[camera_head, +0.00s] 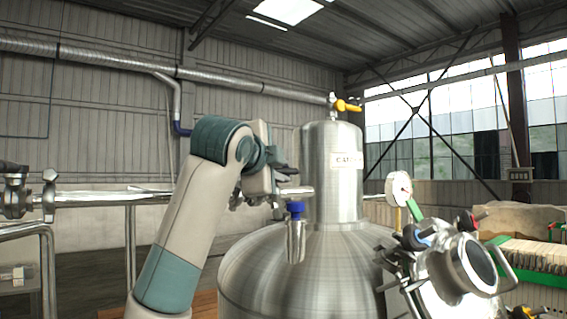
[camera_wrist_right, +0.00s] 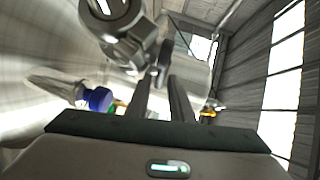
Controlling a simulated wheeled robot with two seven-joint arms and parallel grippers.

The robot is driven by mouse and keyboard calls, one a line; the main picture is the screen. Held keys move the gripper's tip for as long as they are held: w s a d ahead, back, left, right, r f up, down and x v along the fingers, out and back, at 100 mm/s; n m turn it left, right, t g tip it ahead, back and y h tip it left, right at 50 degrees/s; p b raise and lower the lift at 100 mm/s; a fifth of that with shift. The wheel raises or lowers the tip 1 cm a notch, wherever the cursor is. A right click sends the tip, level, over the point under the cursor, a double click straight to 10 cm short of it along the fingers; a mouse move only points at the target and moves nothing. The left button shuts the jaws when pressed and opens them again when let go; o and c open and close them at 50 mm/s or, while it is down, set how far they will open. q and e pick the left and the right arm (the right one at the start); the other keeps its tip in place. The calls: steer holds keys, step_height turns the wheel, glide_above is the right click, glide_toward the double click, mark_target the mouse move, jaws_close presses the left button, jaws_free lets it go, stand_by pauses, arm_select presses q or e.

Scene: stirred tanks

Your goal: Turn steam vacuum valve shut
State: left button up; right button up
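My right gripper (camera_head: 280,172) is at the middle of the head view, beside a horizontal steel pipe end (camera_head: 298,192) at the tank's top. In the right wrist view its two dark fingers (camera_wrist_right: 161,88) stand apart with a gap between them. A metal valve body (camera_wrist_right: 125,40) with a dark lever-like part (camera_wrist_right: 163,56) lies just beyond the fingertips; whether they touch it is unclear. This may be the steam vacuum valve, but no label shows. In the head view the gripper and wrist hide most of it. My left gripper is out of view.
A blue-capped steel fitting (camera_head: 296,210) stands just below the gripper. The steel tank (camera_head: 300,270) carries a tall cylinder (camera_head: 335,200) with a yellow valve (camera_head: 347,105) on top. A gauge (camera_head: 399,187) and manway hatch (camera_head: 462,265) are at right. A pipe (camera_head: 95,198) crosses at left.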

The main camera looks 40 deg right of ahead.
steer(key=shift+p+x, duration=0.4)
steer(key=shift+x, duration=0.95)
jaws_close()
